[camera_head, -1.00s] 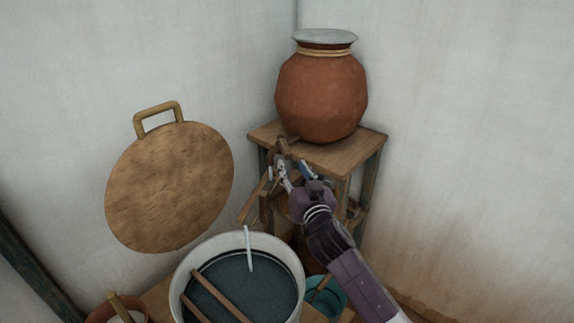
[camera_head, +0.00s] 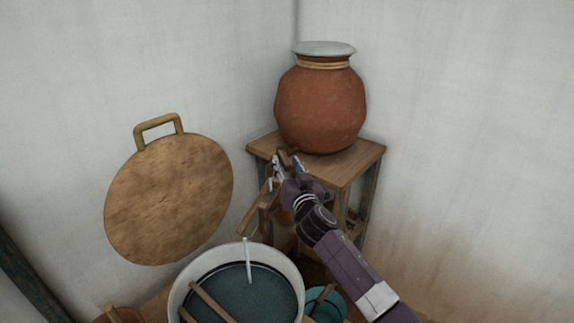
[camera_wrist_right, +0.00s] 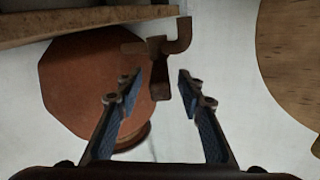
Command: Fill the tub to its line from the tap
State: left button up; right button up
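A brown tap (camera_head: 281,157) sticks out low on the front of the terracotta pot (camera_head: 320,107). It also shows in the right wrist view (camera_wrist_right: 160,62), which is upside down. My right gripper (camera_head: 281,178) is at the tap. In the wrist view my right gripper (camera_wrist_right: 160,82) is open, with the tap's lower-hanging piece between its fingertips and gaps on both sides. A large pale tub (camera_head: 180,287) holds dark liquid at the bottom of the head view. I cannot make out a fill line or running water. My left gripper is out of view.
The pot stands on a wooden stand (camera_head: 352,163) in the corner. A round wooden board (camera_head: 168,200) with a handle is against the left wall. A wooden stick (camera_head: 212,302) and a pale rod (camera_head: 248,262) are in the tub. A teal vessel (camera_head: 328,306) sits right of it.

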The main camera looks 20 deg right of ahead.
grip_shut()
dwell(0.3)
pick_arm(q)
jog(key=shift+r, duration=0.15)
pick_arm(e)
jog(key=shift+d, duration=0.1)
